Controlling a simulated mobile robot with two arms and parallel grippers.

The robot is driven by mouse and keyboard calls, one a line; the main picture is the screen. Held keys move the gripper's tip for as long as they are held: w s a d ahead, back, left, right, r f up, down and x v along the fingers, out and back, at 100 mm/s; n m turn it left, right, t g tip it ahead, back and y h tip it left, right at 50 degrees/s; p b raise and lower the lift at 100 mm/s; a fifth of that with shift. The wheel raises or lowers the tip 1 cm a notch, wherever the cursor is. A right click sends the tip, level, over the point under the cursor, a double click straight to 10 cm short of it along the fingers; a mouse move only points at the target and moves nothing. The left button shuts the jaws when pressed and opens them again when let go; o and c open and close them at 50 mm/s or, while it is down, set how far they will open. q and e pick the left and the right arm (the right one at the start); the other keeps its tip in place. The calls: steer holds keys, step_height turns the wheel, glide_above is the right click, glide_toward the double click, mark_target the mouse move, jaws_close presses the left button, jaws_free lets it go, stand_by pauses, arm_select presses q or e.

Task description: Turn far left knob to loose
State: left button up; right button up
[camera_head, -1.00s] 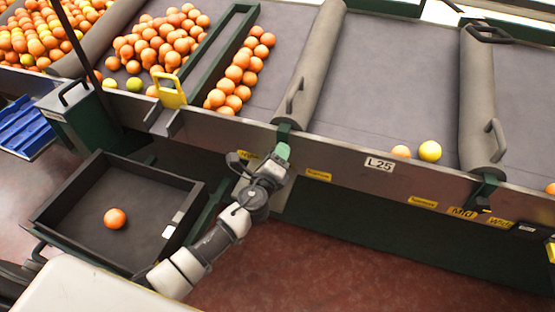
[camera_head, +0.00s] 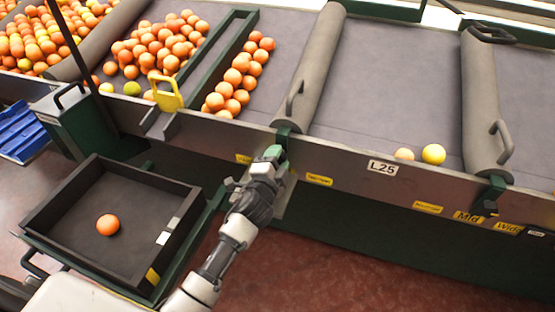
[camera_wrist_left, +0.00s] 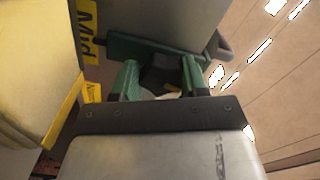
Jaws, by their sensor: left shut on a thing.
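My left gripper (camera_head: 275,154) is at the front rail of the sorting table, just below the green bracket (camera_head: 284,130) at the end of the left grey divider. In the left wrist view its two green fingers (camera_wrist_left: 160,80) are closed around a dark knob (camera_wrist_left: 158,74), beneath a green bar (camera_wrist_left: 150,47). In the head view the gripper hides this knob. The knob's setting cannot be read. Another green bracket with a dark knob (camera_head: 487,205) shows on the right, under the other divider. My right gripper is not in view.
A dark crate (camera_head: 60,205) with one orange (camera_head: 108,225) stands at the lower left. The table front (camera_head: 345,172) carries yellow labels and an L25 sign (camera_head: 382,167). Oranges lie in the left lanes. The floor right of my arm is clear.

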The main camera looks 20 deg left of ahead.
arm_select(q)
steer(key=shift+f+n, duration=0.1)
steer(key=shift+n, duration=1.1)
steer(key=o, duration=0.9)
steer(key=shift+s, duration=0.15)
steer(key=s, duration=1)
steer(key=shift+s+a, duration=0.15)
steer(key=shift+s, duration=0.15)
